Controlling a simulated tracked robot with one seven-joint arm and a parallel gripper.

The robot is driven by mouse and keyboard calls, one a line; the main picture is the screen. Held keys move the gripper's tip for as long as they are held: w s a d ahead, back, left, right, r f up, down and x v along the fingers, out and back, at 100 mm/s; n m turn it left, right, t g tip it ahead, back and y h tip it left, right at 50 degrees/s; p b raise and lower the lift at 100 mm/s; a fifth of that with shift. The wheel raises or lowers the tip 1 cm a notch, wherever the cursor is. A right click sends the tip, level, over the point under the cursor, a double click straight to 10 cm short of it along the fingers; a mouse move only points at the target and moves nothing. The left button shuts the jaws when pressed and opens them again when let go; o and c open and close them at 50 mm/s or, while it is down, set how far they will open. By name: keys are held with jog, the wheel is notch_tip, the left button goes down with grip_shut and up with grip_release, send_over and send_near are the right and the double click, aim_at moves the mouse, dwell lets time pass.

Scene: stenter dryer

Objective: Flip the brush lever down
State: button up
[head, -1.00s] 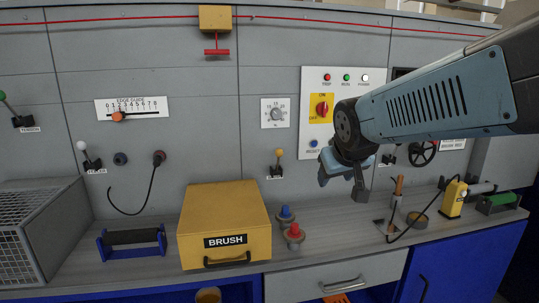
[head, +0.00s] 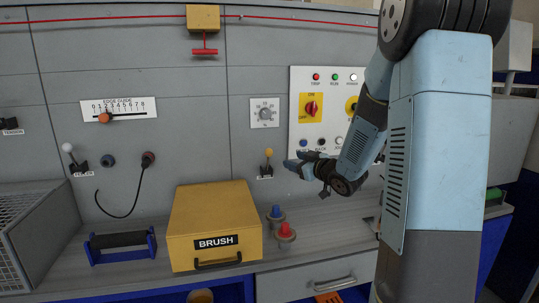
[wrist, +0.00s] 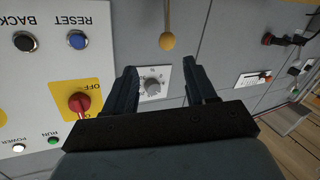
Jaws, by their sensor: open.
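A lever with a yellow knob (head: 268,154) stands upright on the grey panel, above and right of the yellow BRUSH box. Its small label (head: 265,177) is too small to read, so I cannot confirm it is the brush lever. The yellow knob (wrist: 167,42) shows in the upside-down wrist view, beyond the fingertips and between their lines, its stem running to the top edge. My gripper (head: 291,164) is just right of the knob in the head view, apart from it. The open, empty fingers (wrist: 160,75) frame the grey dial behind them in the wrist view.
A white control plate (head: 310,110) with lamps, buttons and a red switch is right of the lever. The yellow BRUSH box (head: 215,220) and red-topped (head: 286,232) and blue-topped (head: 276,214) pieces stand on the bench below. A white-knobbed lever (head: 72,157) is far left.

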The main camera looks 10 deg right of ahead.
aim_at(269, 151)
jog(key=shift+n+y, duration=0.3)
jog(key=shift+y, duration=0.6)
jog(key=x, duration=1.4)
jog(key=shift+f, duration=0.4)
jog(key=shift+c, duration=0.5)
grip_shut()
